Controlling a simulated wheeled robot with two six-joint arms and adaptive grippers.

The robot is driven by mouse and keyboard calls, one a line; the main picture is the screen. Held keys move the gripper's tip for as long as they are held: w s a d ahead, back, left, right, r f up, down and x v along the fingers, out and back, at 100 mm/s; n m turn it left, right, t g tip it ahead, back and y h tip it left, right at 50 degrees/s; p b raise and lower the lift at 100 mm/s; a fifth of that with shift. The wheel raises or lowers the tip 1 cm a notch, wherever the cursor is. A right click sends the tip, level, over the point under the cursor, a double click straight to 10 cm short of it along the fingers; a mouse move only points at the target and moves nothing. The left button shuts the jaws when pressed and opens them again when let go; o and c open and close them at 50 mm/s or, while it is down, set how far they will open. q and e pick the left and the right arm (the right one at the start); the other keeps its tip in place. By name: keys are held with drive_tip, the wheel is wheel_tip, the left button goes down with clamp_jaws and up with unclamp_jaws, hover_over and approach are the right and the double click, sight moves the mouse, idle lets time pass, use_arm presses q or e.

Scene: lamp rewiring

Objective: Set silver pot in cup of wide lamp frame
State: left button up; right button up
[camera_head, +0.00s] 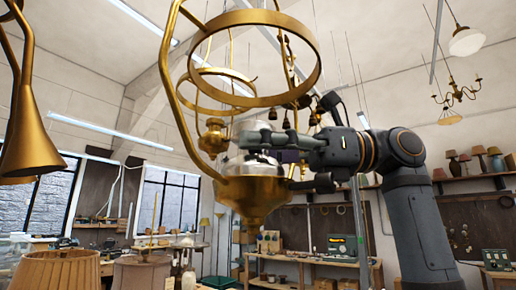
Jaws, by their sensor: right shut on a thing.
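The wide lamp frame (168,85) is brass and hangs close in front of me, with a large ring on top and curved arms running down to a brass cup (251,197). The silver pot (258,161) shows just over the cup's rim; its lower part is hidden, so I cannot tell whether it rests in the cup. My right gripper (263,142) reaches in from the right between the frame's arms and is shut on the silver pot. My left gripper is not in view.
A second brass frame (214,134) hangs just behind. Brass cone lamps (30,140) hang at the left. Fabric lampshades (58,270) stand at the lower left. A workbench (310,258) and shelves stand farther back. My right arm fills the space right of the frame.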

drive_tip(key=o, duration=1.5)
drive_tip(key=shift+d, duration=0.3)
drive_tip(key=d, duration=1.1)
drive_tip(key=shift+w+d, duration=0.15)
drive_tip(key=shift+w, duration=0.3)
drive_tip(key=shift+w, duration=0.1)
